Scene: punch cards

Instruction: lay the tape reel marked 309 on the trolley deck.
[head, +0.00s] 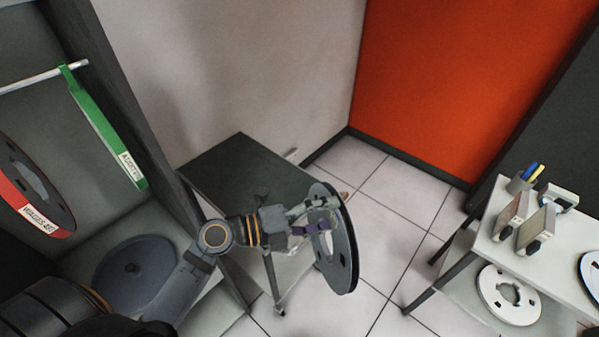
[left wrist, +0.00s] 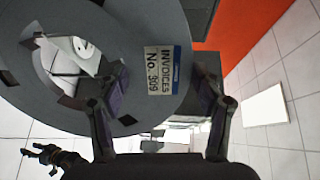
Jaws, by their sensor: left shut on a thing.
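The tape reel marked 309 is a dark grey disc with a large centre hole, seen almost edge-on in the head view (head: 344,258). Its label, reading INVOICES No. 309, faces the left wrist camera (left wrist: 160,70). My left gripper (head: 322,216) is shut on the reel, one finger at the centre opening and the other at the outer edge. It holds the reel up in the air, to the right of the trolley. The trolley deck (head: 245,168) is dark and bare where visible; my arm covers its near part. My right gripper (left wrist: 45,155) shows small and dark in the left wrist view.
A rack at left holds a green reel (head: 108,135) and a red reel (head: 40,195); a grey reel (head: 135,270) lies below. A white table (head: 490,245) at right bears a pen cup and boxes, with a white reel (head: 490,290) below. Floor between is clear.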

